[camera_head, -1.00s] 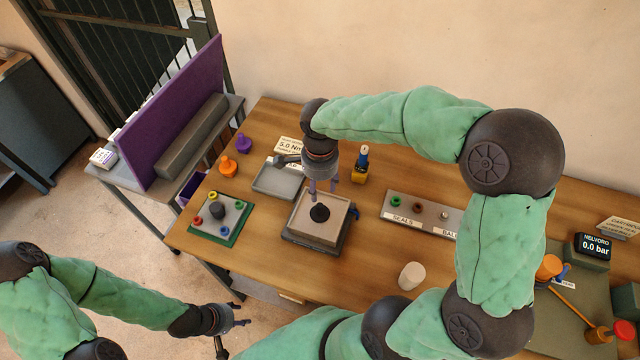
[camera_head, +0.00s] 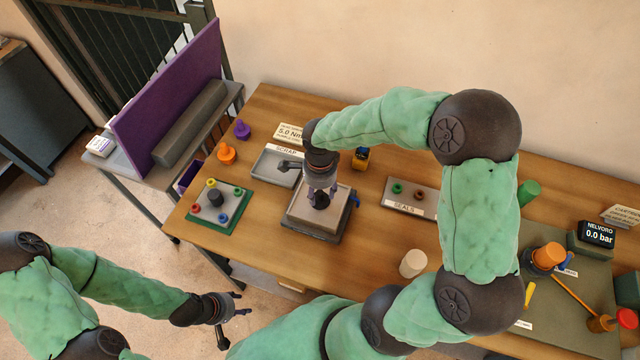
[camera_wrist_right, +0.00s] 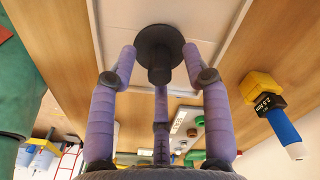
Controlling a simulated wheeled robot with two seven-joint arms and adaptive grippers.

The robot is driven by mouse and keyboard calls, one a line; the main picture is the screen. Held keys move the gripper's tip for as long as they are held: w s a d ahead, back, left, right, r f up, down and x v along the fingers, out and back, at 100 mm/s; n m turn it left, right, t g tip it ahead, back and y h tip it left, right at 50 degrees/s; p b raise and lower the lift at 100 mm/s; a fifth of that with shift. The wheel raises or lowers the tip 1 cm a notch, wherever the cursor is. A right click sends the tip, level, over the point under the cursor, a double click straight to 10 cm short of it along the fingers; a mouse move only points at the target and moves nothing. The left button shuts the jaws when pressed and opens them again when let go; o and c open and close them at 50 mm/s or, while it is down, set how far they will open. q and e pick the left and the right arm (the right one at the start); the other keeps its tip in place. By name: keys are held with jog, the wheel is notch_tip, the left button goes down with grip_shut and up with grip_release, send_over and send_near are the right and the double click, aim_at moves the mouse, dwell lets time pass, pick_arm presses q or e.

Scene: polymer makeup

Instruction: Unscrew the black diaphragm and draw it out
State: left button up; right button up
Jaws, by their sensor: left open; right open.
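The black diaphragm (camera_head: 320,200) sits on the beige block (camera_head: 299,212) on the table; in the right wrist view the black diaphragm (camera_wrist_right: 159,48) shows as a round flange with a stem. My right gripper (camera_head: 320,190) is over it from above, with its purple fingers (camera_wrist_right: 160,60) open on either side of the stem. I cannot tell whether they touch it. My left gripper (camera_head: 238,304) is open and empty, off the table's front edge at lower left.
A grey scrap tray (camera_head: 272,172) lies behind the block. A green-based fixture (camera_head: 232,222) with coloured knobs stands to its left.

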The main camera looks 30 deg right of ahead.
aim_at(320, 192)
jog(key=shift+f, duration=0.5)
grip_shut()
jog(key=shift+r+p, duration=0.3)
jog(key=shift+r, duration=0.5)
dwell(0.4)
jog(key=shift+r+p, duration=1)
jog(key=shift+r, duration=0.85)
